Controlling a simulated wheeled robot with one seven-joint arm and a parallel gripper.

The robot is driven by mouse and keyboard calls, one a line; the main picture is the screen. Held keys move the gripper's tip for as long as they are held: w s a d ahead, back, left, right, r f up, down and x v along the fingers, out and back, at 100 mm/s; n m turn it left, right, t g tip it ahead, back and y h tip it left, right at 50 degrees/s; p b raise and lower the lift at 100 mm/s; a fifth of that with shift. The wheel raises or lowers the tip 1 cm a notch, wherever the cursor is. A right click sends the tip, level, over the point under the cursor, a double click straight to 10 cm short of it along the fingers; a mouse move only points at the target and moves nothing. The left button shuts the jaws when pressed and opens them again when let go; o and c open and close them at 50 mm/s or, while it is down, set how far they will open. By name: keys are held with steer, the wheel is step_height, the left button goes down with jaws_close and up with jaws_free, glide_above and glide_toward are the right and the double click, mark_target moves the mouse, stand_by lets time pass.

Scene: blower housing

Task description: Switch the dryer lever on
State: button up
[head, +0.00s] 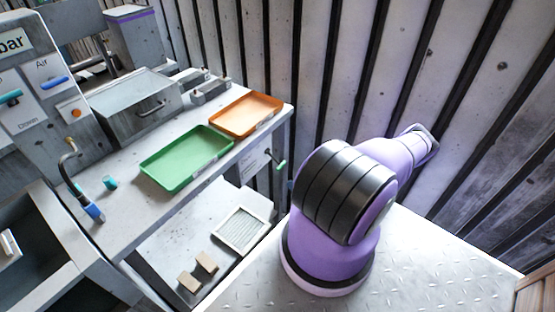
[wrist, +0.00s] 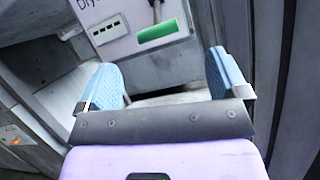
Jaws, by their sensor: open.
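In the wrist view a pale panel with a label beginning "Dry" shows at the top, partly cut off by the frame. A green bar (wrist: 158,31), which looks like the dryer lever, lies near the panel's lower right edge. In the head view a green handle (head: 279,164) sticks out by a small labelled panel (head: 254,162) at the bench's right end; its text is too small to read. My gripper (wrist: 165,80) is open and empty, its blue fingers wide apart. The green bar is beyond the fingers, apart from them. The gripper does not show in the head view.
A green tray (head: 187,158) and an orange tray (head: 246,113) stand on the bench (head: 130,215). A white-framed filter (head: 241,231) and small blocks (head: 206,262) lie on the lower shelf. A ribbed wall (head: 340,70) rises behind, close to my arm.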

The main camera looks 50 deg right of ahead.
mark_target(279, 163)
steer(key=x, duration=1)
steer(key=shift+r, duration=0.1)
steer(key=c, duration=1.1)
steer(key=shift+d, duration=0.15)
steer(key=shift+c, duration=0.2)
